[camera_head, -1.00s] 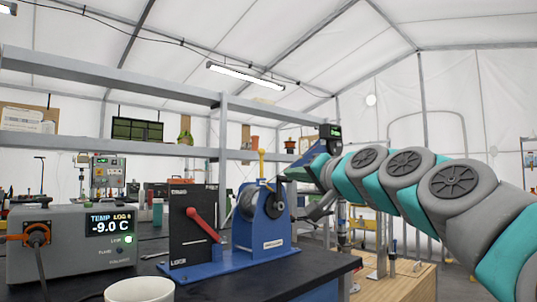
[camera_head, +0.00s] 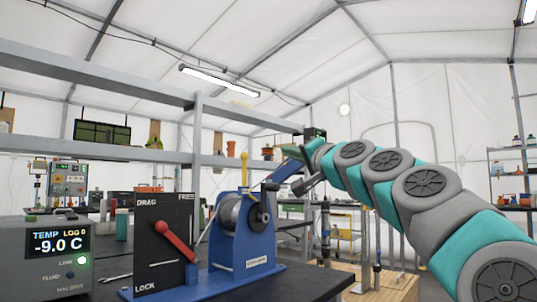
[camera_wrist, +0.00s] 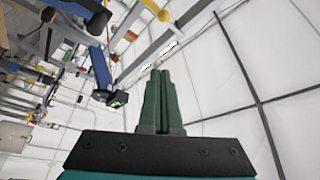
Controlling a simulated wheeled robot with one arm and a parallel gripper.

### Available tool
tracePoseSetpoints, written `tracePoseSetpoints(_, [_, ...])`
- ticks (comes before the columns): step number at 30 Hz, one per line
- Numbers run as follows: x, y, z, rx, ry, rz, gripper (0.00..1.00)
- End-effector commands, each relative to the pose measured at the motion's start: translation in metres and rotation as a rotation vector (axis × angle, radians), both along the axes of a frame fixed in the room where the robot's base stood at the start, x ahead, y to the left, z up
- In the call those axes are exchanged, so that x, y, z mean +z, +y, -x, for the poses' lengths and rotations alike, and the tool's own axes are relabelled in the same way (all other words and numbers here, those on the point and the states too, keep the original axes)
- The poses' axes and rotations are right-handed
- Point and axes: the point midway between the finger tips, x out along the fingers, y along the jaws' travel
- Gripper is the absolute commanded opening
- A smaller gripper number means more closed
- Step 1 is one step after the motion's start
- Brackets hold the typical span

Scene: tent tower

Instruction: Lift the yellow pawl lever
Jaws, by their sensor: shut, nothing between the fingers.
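The yellow pawl lever (camera_head: 244,172) stands upright on top of a blue winch (camera_head: 243,240) in the head view. In the wrist view, its round yellow knob (camera_wrist: 163,15) shows at the top, with part of its stem. My gripper (camera_wrist: 160,74) has two dark green fingers lying together, shut and empty. In the wrist picture the knob appears beyond the fingertips, apart from them.
A panel with a red handle (camera_head: 173,240) stands left of the winch. A temperature logger (camera_head: 45,255) is at far left. A grey shelf frame (camera_head: 196,150) rises behind.

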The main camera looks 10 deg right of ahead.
Motion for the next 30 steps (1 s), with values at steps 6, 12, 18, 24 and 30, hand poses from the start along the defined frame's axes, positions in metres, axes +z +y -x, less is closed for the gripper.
tracePoseSetpoints(6, [0.005, 0.004, -0.012, 0.0, -0.001, 0.0, 0.0])
tracePoseSetpoints(12, [0.008, 0.011, -0.035, 0.001, 0.004, 0.001, 0.0])
tracePoseSetpoints(18, [0.015, 0.016, -0.057, -0.001, 0.002, 0.001, 0.0])
tracePoseSetpoints(24, [0.022, 0.021, -0.074, -0.002, -0.002, 0.001, 0.0])
tracePoseSetpoints(30, [0.023, 0.025, -0.087, 0.0, 0.001, 0.001, 0.0])
